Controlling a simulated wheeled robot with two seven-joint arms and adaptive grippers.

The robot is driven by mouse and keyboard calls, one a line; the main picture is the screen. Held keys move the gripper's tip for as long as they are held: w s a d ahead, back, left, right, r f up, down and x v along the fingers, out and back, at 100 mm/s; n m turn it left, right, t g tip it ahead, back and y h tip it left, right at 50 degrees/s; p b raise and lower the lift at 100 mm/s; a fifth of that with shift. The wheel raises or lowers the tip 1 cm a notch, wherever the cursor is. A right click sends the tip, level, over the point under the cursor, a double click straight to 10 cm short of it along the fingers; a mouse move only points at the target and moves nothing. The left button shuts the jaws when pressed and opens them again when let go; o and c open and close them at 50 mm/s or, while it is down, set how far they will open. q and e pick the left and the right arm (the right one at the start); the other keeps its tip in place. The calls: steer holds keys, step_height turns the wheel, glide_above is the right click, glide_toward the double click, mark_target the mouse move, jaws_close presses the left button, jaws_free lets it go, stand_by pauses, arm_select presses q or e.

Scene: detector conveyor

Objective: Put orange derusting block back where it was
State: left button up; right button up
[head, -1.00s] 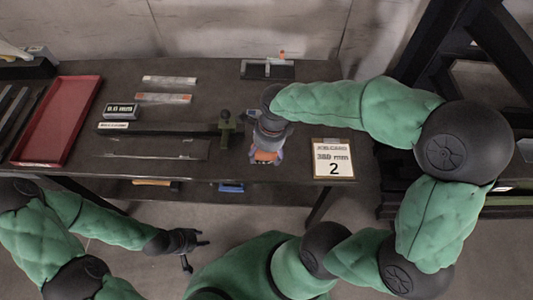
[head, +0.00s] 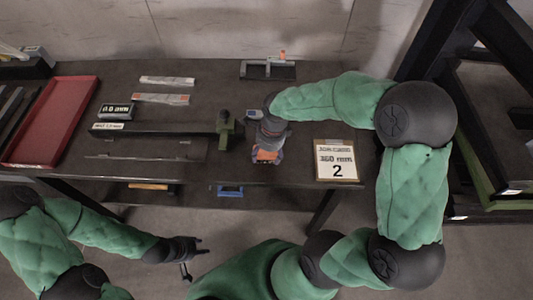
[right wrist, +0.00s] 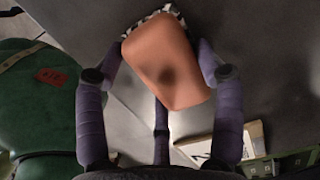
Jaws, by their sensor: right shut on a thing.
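The orange derusting block (head: 266,156) is in my right gripper (head: 269,150), over the front part of the dark bench. In the right wrist view the block (right wrist: 165,60) sits between the purple fingers (right wrist: 160,75), its broad orange face toward the camera. A black-and-white patterned edge shows behind its top. In the head view the gripper hides part of the block, and I cannot tell whether it touches the bench. My left gripper (head: 192,257) is open and empty, low in front of the bench.
A dark rail with a green stop (head: 225,127) lies left of my right gripper. A job card (head: 336,161) lies to its right. A readout box (head: 116,111), metal strips (head: 161,98), a red tray (head: 60,115) and a clamp-like tool (head: 267,69) are on the bench (head: 195,75).

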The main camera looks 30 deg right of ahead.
steer(key=shift+f, duration=0.15)
steer(key=o, duration=1.1)
steer(key=shift+r, duration=0.35)
step_height(320, 180, up, 12)
steer(key=d+p, duration=0.1)
steer(key=p, duration=0.3)
steer(key=shift+s+f, duration=0.2)
steer(key=shift+s, duration=0.2)
steer(key=shift+d, duration=0.1)
